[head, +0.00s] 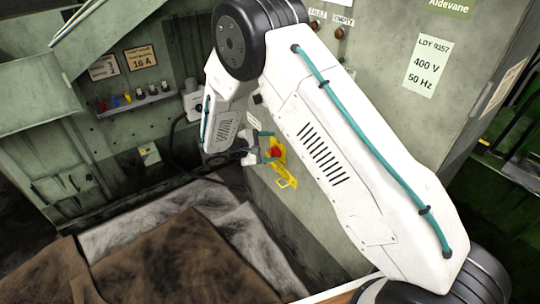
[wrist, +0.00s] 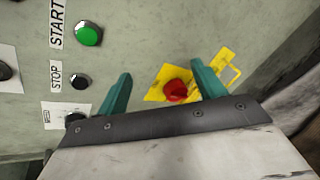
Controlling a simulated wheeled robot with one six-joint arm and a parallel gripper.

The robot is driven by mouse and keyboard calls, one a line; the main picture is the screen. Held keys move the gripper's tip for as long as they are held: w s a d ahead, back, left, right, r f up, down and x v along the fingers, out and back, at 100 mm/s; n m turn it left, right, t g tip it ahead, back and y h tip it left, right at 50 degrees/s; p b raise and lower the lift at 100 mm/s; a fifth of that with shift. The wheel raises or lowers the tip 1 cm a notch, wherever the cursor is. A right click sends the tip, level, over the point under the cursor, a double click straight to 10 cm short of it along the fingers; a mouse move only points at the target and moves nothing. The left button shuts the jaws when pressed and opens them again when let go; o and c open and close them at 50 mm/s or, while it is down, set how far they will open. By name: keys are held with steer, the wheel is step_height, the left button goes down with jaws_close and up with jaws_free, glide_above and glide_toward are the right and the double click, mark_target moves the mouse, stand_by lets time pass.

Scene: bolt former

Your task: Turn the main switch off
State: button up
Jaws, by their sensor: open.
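The main switch is a red knob (wrist: 176,91) on a yellow plate (wrist: 157,90) fixed to the grey-green cabinet face. A yellow bracket or hasp extends beyond the right finger. In the head view the red knob (head: 273,153) shows beside my gripper (head: 266,144), partly covered by it. In the wrist view my gripper (wrist: 161,76) is open, with two teal fingers apart and nothing held. The knob appears between the fingers, nearer the right one. I cannot tell how far the fingertips are from the plate, or the knob's exact setting.
Brown cloth or sheeting (head: 180,260) lies below.

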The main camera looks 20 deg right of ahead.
mark_target(271, 154)
steer(key=w+a+f+n+t, duration=0.3)
steer(key=w+a+f, duration=0.1)
steer(key=f, duration=0.4)
steer(key=x, duration=0.8)
steer(key=shift+s+f, duration=0.1)
steer(key=shift+s, duration=0.1)
steer(key=shift+c, duration=0.3)
steer(key=c, duration=0.9)
